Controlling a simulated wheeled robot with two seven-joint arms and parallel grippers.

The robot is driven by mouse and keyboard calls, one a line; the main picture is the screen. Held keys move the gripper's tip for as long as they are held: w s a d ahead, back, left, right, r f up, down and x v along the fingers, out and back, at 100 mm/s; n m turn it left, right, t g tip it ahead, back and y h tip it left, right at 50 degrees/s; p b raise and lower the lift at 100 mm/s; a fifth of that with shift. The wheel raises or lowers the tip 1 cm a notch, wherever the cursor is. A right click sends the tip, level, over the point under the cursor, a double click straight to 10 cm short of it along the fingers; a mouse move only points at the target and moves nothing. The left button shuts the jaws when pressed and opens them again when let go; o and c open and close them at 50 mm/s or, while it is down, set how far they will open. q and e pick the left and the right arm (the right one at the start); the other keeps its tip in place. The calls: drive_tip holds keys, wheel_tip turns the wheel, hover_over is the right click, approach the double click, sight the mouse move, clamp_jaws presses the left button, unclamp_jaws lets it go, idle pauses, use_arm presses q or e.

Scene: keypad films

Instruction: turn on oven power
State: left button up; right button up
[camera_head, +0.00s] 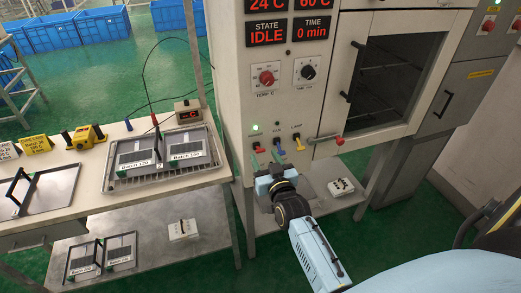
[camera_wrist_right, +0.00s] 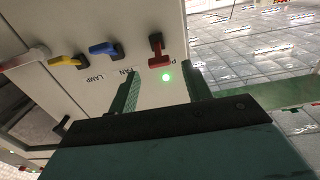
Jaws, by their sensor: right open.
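The oven (camera_head: 228,75) has a row of three switches low on its front panel. The red power switch (camera_head: 259,149) is at the left of the row, with a lit green light (camera_head: 255,127) above it. My right gripper (camera_head: 265,163) is open and empty, just below the red switch. In the right wrist view, the red switch (camera_wrist_right: 157,50) and the green light (camera_wrist_right: 166,77) appear between the two open fingers (camera_wrist_right: 162,85). I cannot tell whether a finger touches the switch. My left gripper is out of view.
The blue fan switch (camera_head: 277,145) and yellow lamp switch (camera_head: 298,142) sit close to the right. The state display (camera_head: 268,34) reads IDLE. A table (camera_head: 90,203) with trays stands left.

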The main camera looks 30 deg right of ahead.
sight(261, 151)
drive_tip(key=shift+x, duration=2.3)
drive_tip(key=c, duration=1)
drive_tip(key=r+g+p, duration=0.1)
drive_tip(key=p, duration=0.3)
drive_tip(key=shift+w+y, duration=0.15)
drive_tip(key=shift+y, duration=0.15)
drive_tip(key=shift+f+g+p, duration=0.15)
drive_tip(key=shift+g+p, duration=0.25)
drive_tip(key=shift+p, duration=0.35)
drive_tip(key=o, duration=1)
